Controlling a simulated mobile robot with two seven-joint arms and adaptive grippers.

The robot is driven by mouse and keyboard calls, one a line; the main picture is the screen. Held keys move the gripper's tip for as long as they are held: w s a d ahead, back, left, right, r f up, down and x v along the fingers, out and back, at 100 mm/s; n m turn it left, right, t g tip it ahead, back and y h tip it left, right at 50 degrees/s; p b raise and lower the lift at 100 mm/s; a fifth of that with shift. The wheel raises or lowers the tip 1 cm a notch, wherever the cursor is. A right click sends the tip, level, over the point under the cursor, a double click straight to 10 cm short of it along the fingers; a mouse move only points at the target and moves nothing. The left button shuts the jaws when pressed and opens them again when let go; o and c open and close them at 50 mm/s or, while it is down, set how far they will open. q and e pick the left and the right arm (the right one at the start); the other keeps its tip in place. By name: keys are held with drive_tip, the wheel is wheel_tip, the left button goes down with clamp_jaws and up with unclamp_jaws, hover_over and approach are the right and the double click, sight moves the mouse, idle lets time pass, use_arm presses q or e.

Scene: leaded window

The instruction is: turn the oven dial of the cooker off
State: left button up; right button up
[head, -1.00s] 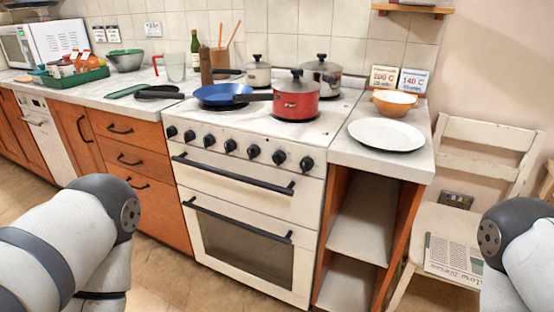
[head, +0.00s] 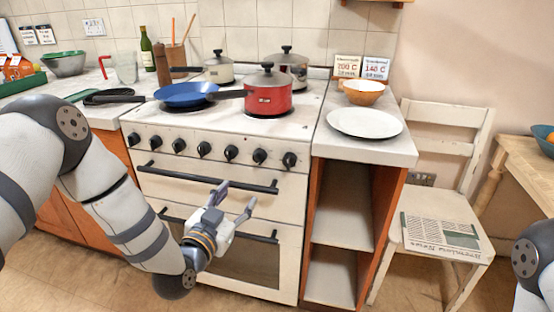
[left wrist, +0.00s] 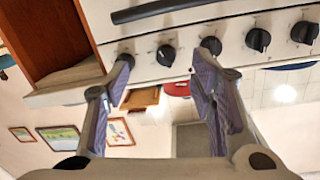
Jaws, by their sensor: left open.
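The white cooker (head: 215,130) has a row of several black dials along its front, from the left-end dial (head: 133,139) to the right-end dial (head: 290,160). I cannot tell which is the oven dial or read its setting. My left gripper (head: 236,199) is open and empty, in front of the cooker and lower than the dials in the head view. In the left wrist view, the open fingers (left wrist: 167,53) point at the right part of the row, seen upside down; one dial (left wrist: 166,55) shows between the fingertips. My right gripper is out of view.
The upper oven handle (head: 207,178) runs below the dials, close to my left fingers in the picture. A red pot (head: 267,98) and a blue pan (head: 187,94) stand on the hob. A white plate (head: 364,123) is on the counter; a chair (head: 440,235) stands right.

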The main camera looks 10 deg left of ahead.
sight(256, 161)
use_arm(q)
drive_tip(key=shift+t, duration=0.5)
drive_tip(key=w, duration=0.4)
drive_tip(key=w+r+b, duration=0.1)
drive_tip(key=w, duration=0.3)
drive_tip(key=w+d+r+b, duration=0.1)
drive_tip(key=w, duration=0.3)
drive_tip(key=shift+w, duration=0.3)
drive_tip(key=shift+w+d+r, duration=0.1)
drive_tip(key=shift+w, duration=0.25)
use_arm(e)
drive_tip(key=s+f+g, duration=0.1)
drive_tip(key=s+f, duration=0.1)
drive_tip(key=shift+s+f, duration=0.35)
use_arm(q)
drive_tip(key=shift+c, duration=0.2)
drive_tip(key=c, duration=1.1)
